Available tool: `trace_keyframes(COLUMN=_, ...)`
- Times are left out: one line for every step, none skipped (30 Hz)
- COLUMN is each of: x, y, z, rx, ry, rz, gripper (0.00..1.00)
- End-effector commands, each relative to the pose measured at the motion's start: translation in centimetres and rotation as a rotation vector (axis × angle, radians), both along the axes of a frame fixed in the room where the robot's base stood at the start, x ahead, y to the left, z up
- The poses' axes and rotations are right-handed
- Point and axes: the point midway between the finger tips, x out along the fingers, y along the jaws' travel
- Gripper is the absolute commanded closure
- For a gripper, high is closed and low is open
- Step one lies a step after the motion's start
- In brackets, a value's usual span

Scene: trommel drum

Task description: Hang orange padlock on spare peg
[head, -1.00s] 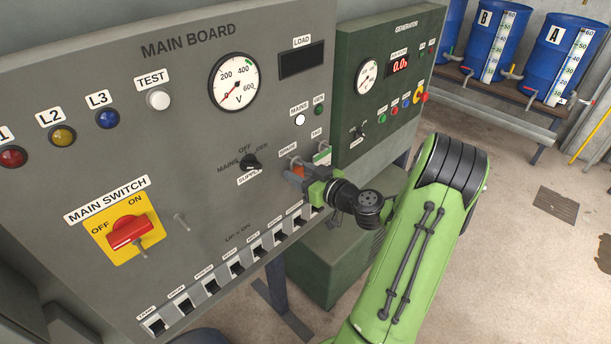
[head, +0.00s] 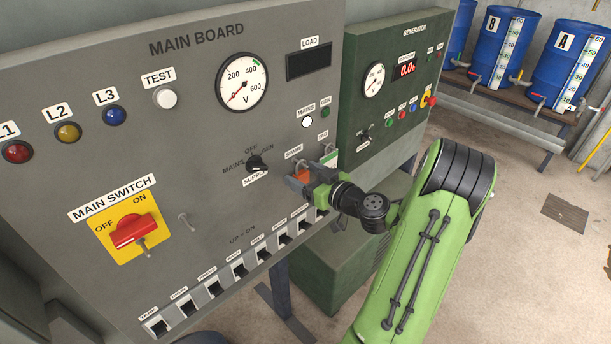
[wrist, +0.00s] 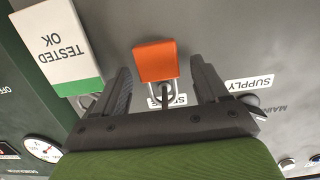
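The orange padlock (wrist: 156,61) shows in the wrist view, between the two fingers of my gripper (wrist: 162,88), with a gap on each side. The wrist view is upside down, so its body hangs below its metal shackle. The shackle appears to loop around the spare peg (wrist: 165,96), in front of a partly hidden label. In the head view, the padlock (head: 302,176) is a small orange patch under the SPARE label (head: 294,152), partly hidden by my gripper (head: 303,184). My gripper is open around the padlock, close to the board.
A white and green TESTED OK card (wrist: 60,45) hangs beside the padlock; it also shows in the head view (head: 330,160). The SUPPLY selector knob (head: 257,163) is left of my gripper. A row of breakers (head: 239,268) runs below. The main switch (head: 132,231) is far left.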

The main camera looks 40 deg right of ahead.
Motion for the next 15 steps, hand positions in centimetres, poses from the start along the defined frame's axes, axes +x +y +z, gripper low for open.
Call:
trace_keyframes(x=0.0, y=0.0, z=0.0, rx=0.000, ry=0.000, rz=0.000, gripper=0.26)
trace_keyframes(x=0.0, y=0.0, z=0.0, rx=0.000, ry=0.000, rz=0.000, gripper=0.26)
trace_keyframes(x=0.0, y=0.0, z=0.0, rx=0.000, ry=0.000, rz=0.000, gripper=0.26)
trace_keyframes(x=0.0, y=0.0, z=0.0, rx=0.000, ry=0.000, rz=0.000, gripper=0.26)
trace_keyframes(x=0.0, y=0.0, z=0.0, rx=0.000, ry=0.000, rz=0.000, gripper=0.26)
trace_keyframes(x=0.0, y=0.0, z=0.0, rx=0.000, ry=0.001, rz=0.000, gripper=0.26)
trace_keyframes(x=-0.1, y=0.0, z=-0.1, rx=0.000, ry=0.001, rz=0.000, gripper=0.26)
trace_keyframes(x=-0.2, y=0.0, z=0.0, rx=0.000, ry=0.002, rz=-0.001, gripper=0.26)
trace_keyframes(x=-0.5, y=-0.1, z=0.0, rx=0.000, ry=0.002, rz=-0.003, gripper=0.26)
trace_keyframes(x=-0.8, y=-0.1, z=0.0, rx=-0.001, ry=0.002, rz=-0.004, gripper=0.26)
trace_keyframes(x=-1.3, y=-0.1, z=0.0, rx=0.001, ry=0.003, rz=-0.003, gripper=0.26)
trace_keyframes(x=-2.1, y=-0.2, z=0.1, rx=0.001, ry=0.003, rz=-0.007, gripper=0.26)
trace_keyframes(x=-2.9, y=-0.2, z=0.2, rx=0.000, ry=0.003, rz=-0.007, gripper=0.26)
trace_keyframes(x=-3.7, y=-0.3, z=0.3, rx=0.001, ry=0.002, rz=-0.009, gripper=0.26)
trace_keyframes(x=-4.8, y=-0.3, z=0.5, rx=0.001, ry=0.003, rz=-0.009, gripper=0.26)
